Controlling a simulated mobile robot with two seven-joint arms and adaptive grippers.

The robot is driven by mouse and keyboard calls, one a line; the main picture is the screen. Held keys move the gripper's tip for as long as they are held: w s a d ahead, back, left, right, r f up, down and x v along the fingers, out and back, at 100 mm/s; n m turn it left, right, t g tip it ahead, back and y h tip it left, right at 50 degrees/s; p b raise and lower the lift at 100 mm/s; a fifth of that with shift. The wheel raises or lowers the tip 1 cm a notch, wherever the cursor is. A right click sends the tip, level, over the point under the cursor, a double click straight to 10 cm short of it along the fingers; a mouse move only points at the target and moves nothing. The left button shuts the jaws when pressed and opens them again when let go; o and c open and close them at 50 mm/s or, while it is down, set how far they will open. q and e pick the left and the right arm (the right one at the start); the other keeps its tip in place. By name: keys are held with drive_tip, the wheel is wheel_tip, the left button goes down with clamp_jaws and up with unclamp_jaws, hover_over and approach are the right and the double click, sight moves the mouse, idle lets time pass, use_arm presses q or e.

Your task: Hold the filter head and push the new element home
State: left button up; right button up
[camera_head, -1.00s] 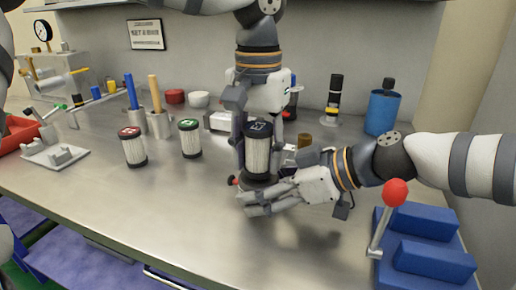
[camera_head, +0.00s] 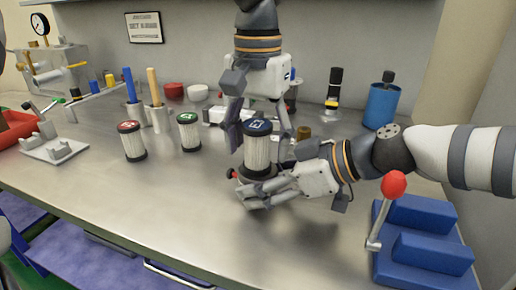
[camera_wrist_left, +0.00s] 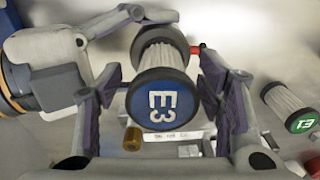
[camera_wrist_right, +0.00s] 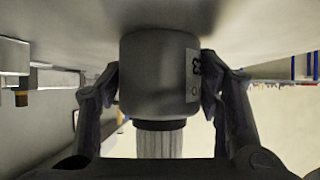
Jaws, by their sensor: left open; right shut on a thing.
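The white pleated element (camera_head: 257,152) with a blue cap marked E3 stands upright on the filter head, whose grey body shows in the right wrist view (camera_wrist_right: 158,75). The element's lower end is at the head; its seating depth cannot be told. My right gripper (camera_head: 250,190) is shut on the filter head from the right, its fingers on either side. My left gripper (camera_head: 260,135) points down over the element, open. In the left wrist view the blue cap (camera_wrist_left: 158,102) lies between its spread fingers, with gaps beside it.
A green-capped element (camera_head: 189,133) and a red-capped element (camera_head: 132,142) stand to the left. A blue block fixture with a red-knobbed lever (camera_head: 394,184) is at the front right. A blue canister (camera_head: 382,105) stands behind. The front middle of the bench is clear.

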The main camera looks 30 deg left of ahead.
sight(258, 124)
use_arm(q)
drive_tip(key=shift+r, duration=2.55)
use_arm(e)
drive_tip(key=shift+f, duration=0.1)
use_arm(q)
drive_tip(key=shift+r, duration=0.1)
wheel_tip(258, 124, up, 12)
use_arm(e)
drive_tip(key=o, duration=1.3)
drive_tip(key=shift+c, duration=0.2)
